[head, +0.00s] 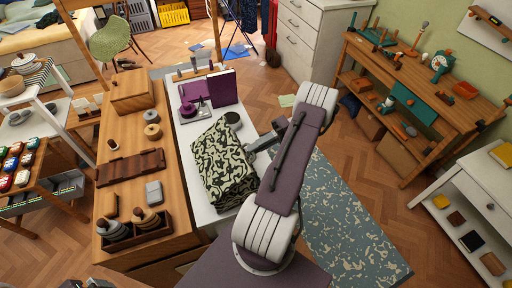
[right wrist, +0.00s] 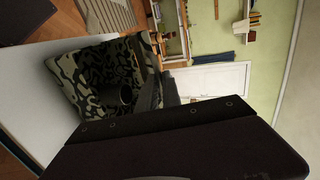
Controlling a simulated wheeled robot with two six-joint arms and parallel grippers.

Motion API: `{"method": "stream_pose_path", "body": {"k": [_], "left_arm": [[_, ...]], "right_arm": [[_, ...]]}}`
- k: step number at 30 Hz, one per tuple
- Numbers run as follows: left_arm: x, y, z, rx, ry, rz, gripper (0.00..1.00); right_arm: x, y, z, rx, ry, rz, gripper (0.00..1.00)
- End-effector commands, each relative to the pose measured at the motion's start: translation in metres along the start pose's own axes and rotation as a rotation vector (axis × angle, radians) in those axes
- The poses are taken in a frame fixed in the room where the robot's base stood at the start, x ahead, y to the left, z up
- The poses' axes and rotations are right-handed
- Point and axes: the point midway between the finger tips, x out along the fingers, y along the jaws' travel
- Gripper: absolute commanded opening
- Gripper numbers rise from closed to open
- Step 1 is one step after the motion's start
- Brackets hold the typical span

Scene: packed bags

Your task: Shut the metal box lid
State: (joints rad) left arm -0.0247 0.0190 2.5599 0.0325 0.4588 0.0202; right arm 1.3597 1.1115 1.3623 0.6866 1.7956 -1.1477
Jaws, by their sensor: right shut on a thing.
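My right gripper (head: 256,147) comes in over the white worktop, its fingers at the right side of a camouflage-patterned bag (head: 222,165). It is shut on the bag's edge, though the contact is partly hidden. In the right wrist view the same bag (right wrist: 88,75) fills the left middle, with the grey fingers (right wrist: 152,92) against it. No box is clearly recognisable as the metal one. A purple upright panel (head: 222,87) stands behind the bag, and a small grey box (head: 153,192) lies on the wooden top. Only dark bits, perhaps my left gripper (head: 86,284), show at the bottom left edge.

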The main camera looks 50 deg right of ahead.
Motion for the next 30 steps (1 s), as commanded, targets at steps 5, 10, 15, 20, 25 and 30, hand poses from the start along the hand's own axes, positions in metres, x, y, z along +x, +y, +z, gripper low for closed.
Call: {"method": "stream_pose_path", "body": {"k": [5, 10, 15, 20, 25, 30], "left_arm": [[0.019, 0.000, 0.002, 0.000, 0.000, 0.000, 1.00], [0.030, -0.001, 0.003, 0.000, 0.000, 0.000, 1.00], [0.032, -0.001, 0.003, 0.000, 0.000, 0.000, 1.00], [0.031, -0.001, 0.003, 0.000, 0.000, 0.000, 1.00], [0.040, -0.001, 0.004, 0.000, 0.000, 0.000, 1.00], [0.055, -0.001, 0.006, 0.000, 0.000, 0.000, 1.00]], "right_arm": [[-0.002, 0.017, 0.000, 0.000, 0.000, -0.025, 0.00], [-0.005, 0.026, 0.000, 0.001, 0.001, -0.048, 0.00], [-0.007, 0.026, 0.000, 0.000, 0.000, -0.057, 0.00], [-0.007, 0.025, 0.000, 0.000, 0.000, -0.057, 0.00], [-0.007, 0.033, 0.000, 0.000, 0.001, -0.065, 0.00], [-0.008, 0.045, 0.000, 0.001, 0.001, -0.088, 0.00]]}}
